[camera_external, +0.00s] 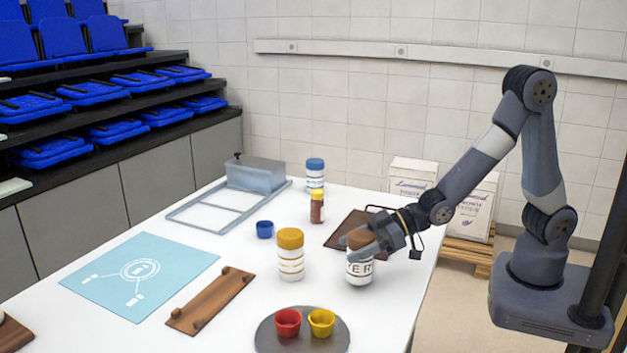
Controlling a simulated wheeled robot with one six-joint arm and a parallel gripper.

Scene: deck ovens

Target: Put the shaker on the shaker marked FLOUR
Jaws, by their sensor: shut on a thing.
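My gripper (362,246) is shut on a white shaker (359,270) with a brown lid, gripping it around its upper part. A white shaker with a blue lid (315,175) stands further back. The labels on both are too small to read, so I cannot tell which is marked FLOUR.
A small yellow-capped brown bottle (317,208) and a blue cup (265,229) stand behind. A round grey tray (302,340) holds a red cup (287,322) and a yellow cup (321,322) in front. A brown board (210,300) and a light-blue mat (140,273) lie left.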

